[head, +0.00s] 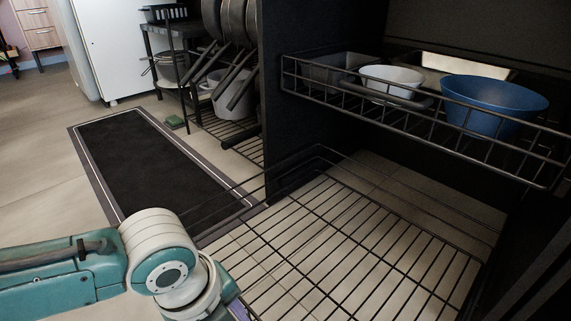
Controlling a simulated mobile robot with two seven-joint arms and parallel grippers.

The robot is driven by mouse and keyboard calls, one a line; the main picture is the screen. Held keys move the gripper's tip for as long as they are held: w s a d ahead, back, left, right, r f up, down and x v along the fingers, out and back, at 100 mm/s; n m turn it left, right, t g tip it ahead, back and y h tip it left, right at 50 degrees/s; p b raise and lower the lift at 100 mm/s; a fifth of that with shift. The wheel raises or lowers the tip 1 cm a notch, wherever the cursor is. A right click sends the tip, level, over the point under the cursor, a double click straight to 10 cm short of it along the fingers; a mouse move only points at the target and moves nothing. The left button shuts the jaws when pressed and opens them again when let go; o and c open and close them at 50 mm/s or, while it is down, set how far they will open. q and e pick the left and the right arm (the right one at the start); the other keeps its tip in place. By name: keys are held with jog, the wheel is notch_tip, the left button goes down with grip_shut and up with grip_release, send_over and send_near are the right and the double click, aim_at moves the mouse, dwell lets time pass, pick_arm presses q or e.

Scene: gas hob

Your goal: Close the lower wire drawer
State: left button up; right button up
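The lower wire drawer (335,247) is pulled out of the dark cabinet. It is an empty grid of black bars, and the floor shows through it. Its near end runs out of the bottom of the picture. My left arm comes in from the left, with its joint beside the drawer's left edge. The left gripper is below the picture's edge, so I cannot see whether it touches the drawer. My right gripper is not in view.
An upper wire basket (430,125) above the drawer holds a white bowl (391,78), a blue bowl (490,105) and a grey container. A dark cabinet panel (300,95) stands left of it. Pans (232,22) hang beyond the panel. A black mat (150,165) lies on the floor at left.

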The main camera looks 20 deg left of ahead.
pick_arm(q)
grip_shut()
dwell(0.3)
dwell(1.1)
